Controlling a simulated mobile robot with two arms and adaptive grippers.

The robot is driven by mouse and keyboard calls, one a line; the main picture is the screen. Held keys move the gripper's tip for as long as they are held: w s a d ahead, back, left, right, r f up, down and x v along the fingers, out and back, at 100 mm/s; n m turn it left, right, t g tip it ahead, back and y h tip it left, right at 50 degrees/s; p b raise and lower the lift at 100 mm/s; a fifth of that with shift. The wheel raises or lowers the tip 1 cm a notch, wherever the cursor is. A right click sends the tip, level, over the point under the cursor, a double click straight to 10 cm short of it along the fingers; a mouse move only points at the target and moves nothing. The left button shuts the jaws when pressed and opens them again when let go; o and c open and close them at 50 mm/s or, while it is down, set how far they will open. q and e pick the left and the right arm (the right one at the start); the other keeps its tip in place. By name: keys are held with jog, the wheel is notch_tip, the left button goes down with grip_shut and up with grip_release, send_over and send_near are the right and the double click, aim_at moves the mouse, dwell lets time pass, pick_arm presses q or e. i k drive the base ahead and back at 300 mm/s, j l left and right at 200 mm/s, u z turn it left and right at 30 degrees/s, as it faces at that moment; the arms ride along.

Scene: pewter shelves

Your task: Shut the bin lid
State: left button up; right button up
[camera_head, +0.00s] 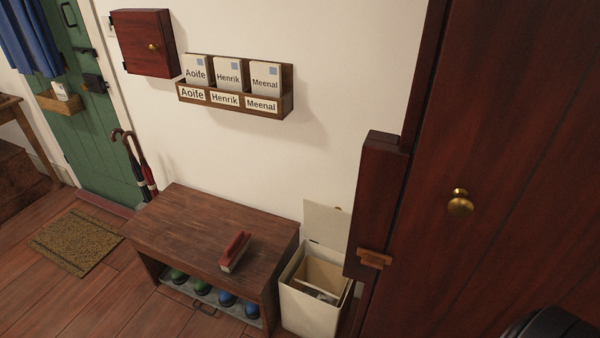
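The cream bin (307,308) stands on the floor at the right end of the wooden bench. Its lid (327,224) is open, standing upright at the back against the wall. The inside shows, with some pale and grey contents that I cannot make out. The lid's right edge is partly hidden by the dark red wood beside it. Neither of my grippers shows in the head view. A dark rounded shape at the bottom right corner may be part of me.
A bench (205,230) with a red-backed brush (236,251) on it stands left of the bin. A tall dark red cabinet (500,150) fills the right side, close to the bin. A doormat (77,242) and open floor lie at left; umbrellas (140,165) lean by the green door.

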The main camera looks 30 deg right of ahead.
aim_at(326, 225)
jog(key=z, duration=1.25)
jog(key=i, duration=0.05)
